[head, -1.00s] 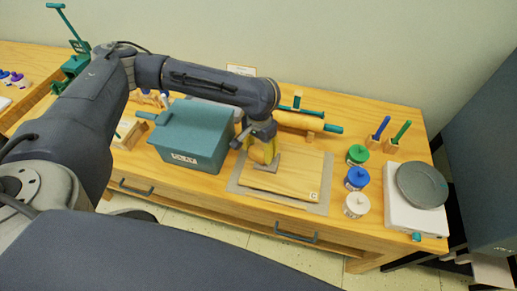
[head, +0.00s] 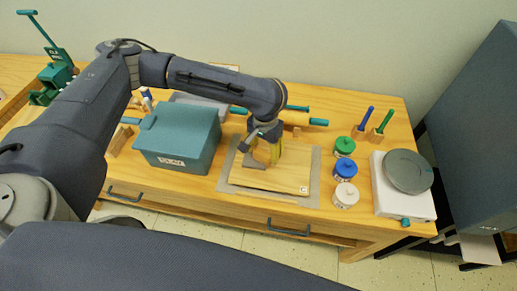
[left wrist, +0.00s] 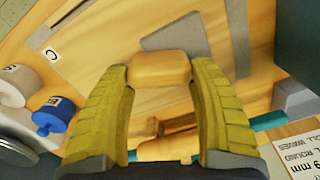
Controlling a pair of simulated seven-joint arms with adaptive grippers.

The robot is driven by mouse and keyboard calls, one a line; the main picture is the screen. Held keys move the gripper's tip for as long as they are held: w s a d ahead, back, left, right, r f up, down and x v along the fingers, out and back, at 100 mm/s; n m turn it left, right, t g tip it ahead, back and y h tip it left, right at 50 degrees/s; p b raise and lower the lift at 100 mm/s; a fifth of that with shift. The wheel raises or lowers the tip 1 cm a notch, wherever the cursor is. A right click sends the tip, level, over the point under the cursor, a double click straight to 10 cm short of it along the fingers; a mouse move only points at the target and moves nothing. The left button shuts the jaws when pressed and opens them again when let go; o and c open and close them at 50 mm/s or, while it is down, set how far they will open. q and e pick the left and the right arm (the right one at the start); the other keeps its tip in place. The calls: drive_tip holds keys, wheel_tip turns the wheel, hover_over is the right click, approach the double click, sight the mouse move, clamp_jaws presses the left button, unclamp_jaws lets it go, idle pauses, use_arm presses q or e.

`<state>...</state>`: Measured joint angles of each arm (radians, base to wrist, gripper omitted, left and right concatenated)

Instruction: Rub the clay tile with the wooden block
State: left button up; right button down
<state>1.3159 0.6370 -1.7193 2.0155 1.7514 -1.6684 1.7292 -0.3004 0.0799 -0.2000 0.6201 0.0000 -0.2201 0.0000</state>
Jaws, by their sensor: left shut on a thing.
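My left gripper (head: 272,152) is shut on the wooden block (left wrist: 158,69), a tan rounded piece between the yellow-green fingers (left wrist: 158,85) in the left wrist view. The clay tile is a flat grey slab (left wrist: 176,37), just beyond the block in that view. In the head view the tile (head: 254,160) lies on the wooden board (head: 278,181), partly hidden by the gripper. The gripper is over the board, at the tile's right side. I cannot tell whether block and tile touch. My right gripper is not in view.
A teal bin (head: 180,140) stands close left of the board. A rolling pin (head: 296,118) lies behind. Green, blue and white jars (head: 345,168) and a scale (head: 408,172) stand to the right. The grey mat (head: 226,182) shows around the board.

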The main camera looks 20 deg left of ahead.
use_arm(q)
drive_tip(key=shift+w+d+r, duration=0.1)
drive_tip(key=shift+d, duration=0.4)
drive_tip(key=shift+r, duration=3)
drive_tip(key=shift+r, duration=0.15)
drive_tip(key=shift+r, duration=1.35)
